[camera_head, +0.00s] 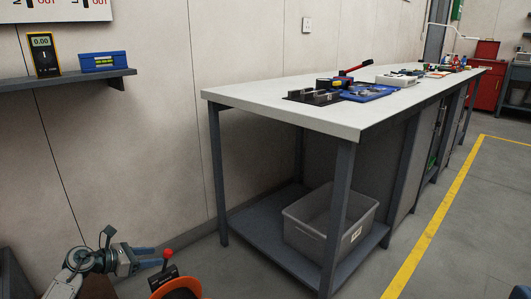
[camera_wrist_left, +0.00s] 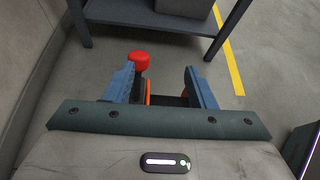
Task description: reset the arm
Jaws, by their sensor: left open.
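My left gripper (camera_head: 146,258) is at the lower left of the head view, beside the wall and above the floor. In the left wrist view the open fingers (camera_wrist_left: 168,88) point toward the workbench leg and lower shelf. A red knob (camera_head: 168,253) on a dark stem is close to the fingertips in the head view. The red knob also shows in the left wrist view (camera_wrist_left: 139,60), beside the left finger; I cannot tell if they touch. My right gripper is not in view.
A long workbench (camera_head: 240,97) stands to the right, with tools and a blue tray (camera_head: 368,92) on top. A grey bin (camera_head: 322,222) sits on its lower shelf. A wall shelf (camera_head: 60,80) holds a yellow meter (camera_head: 44,55) and blue box (camera_head: 103,62). Floor right of the yellow line (camera_head: 436,228) is clear.

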